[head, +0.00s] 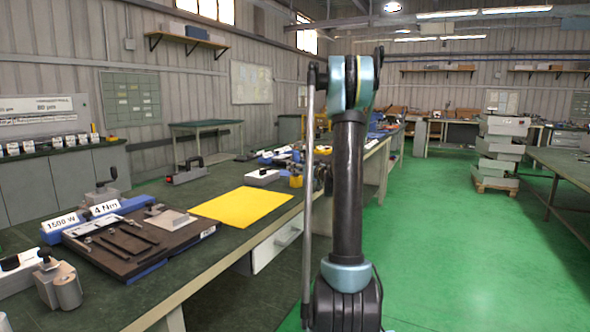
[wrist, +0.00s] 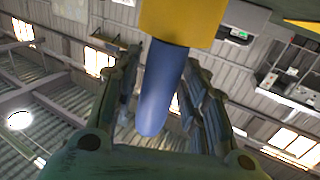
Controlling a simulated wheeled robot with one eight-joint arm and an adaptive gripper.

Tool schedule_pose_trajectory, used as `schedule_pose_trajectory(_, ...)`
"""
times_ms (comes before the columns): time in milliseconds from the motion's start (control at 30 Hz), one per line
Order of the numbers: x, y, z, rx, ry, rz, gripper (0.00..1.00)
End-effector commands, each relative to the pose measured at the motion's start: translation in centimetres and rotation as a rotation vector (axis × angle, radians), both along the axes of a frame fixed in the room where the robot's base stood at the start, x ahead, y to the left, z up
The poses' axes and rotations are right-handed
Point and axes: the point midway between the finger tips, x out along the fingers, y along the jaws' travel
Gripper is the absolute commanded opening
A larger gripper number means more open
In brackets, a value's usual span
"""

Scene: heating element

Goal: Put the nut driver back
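In the wrist view a blue rounded handle (wrist: 165,90), which looks like the nut driver's, lies between the two fingers of my gripper (wrist: 162,65). A yellow part (wrist: 183,20) covers the handle's far end, and I cannot tell whether it belongs to the tool or to a holder. The right finger is very close to the handle. A narrow gap shows at the left finger, so contact is unclear. In the head view my arm stands at the bench's right edge, and my gripper and the nut driver cannot be made out. A small yellow block (head: 296,181) sits beside the arm.
The green-topped bench (head: 190,265) carries a yellow sheet (head: 240,205) and a dark board (head: 125,245) with thin tools. Signs reading "1500 W" (head: 62,222) and "4 Nm" (head: 104,208) stand behind it. A white drawer (head: 277,245) sticks out below. Open green floor (head: 440,240) lies to the right.

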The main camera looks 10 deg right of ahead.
Motion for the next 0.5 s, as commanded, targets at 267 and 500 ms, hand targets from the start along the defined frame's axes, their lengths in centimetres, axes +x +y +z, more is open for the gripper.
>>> schedule_pose_trajectory(267, 0.0, 0.0, 0.0, 0.0, 0.0, 0.0, 0.47)
schedule_pose_trajectory(500, -1.2, -0.8, 0.1, 0.0, 0.0, -0.002, 0.47)
